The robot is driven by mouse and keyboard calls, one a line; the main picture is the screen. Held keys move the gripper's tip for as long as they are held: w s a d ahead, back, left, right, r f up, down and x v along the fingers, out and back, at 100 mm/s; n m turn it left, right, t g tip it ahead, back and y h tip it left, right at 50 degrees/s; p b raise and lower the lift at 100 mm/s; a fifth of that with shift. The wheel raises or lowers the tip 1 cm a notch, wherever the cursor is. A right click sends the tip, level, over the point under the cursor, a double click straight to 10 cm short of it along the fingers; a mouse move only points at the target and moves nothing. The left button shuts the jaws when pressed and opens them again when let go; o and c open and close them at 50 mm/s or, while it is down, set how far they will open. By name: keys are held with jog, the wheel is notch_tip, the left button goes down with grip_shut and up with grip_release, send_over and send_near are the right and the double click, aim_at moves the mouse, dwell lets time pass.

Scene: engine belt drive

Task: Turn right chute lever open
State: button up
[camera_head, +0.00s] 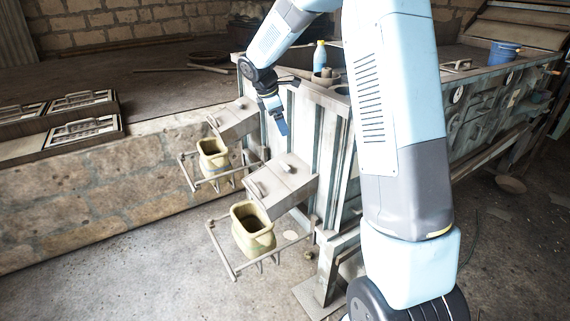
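The nearer, right chute (292,181) is a grey metal box on the side of the metal machine, with small handle-like pieces on it. One piece, which looks like its lever (257,188), is at its left edge. The farther, left chute (238,117) is similar, with a small piece (213,121) at its left. My gripper (282,127) points down above and behind the right chute, close to the machine's side panel. It appears apart from both chutes. Its fingers are too small to tell whether they are open or shut.
Yellowish buckets hang in frames below the chutes, one near (254,229) and one far (213,158). A bottle (320,55) stands on the machine top (328,94). A low brick wall (75,210) runs at left. The floor in front is mostly clear.

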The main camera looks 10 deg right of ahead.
aim_at(284, 164)
jog(key=w+a+f+n, duration=0.2)
jog(key=w+f+n, duration=0.2)
jog(key=w+f, duration=0.5)
jog(key=shift+g, duration=0.3)
jog(key=x, duration=0.5)
jog(key=s+x, duration=0.1)
jog(key=x, duration=0.9)
jog(key=shift+s+f, duration=0.25)
jog(key=shift+s, duration=0.2)
jog(key=shift+r, duration=0.1)
jog(key=c, duration=0.9)
jog(key=shift+d, duration=0.1)
jog(key=shift+c, duration=0.3)
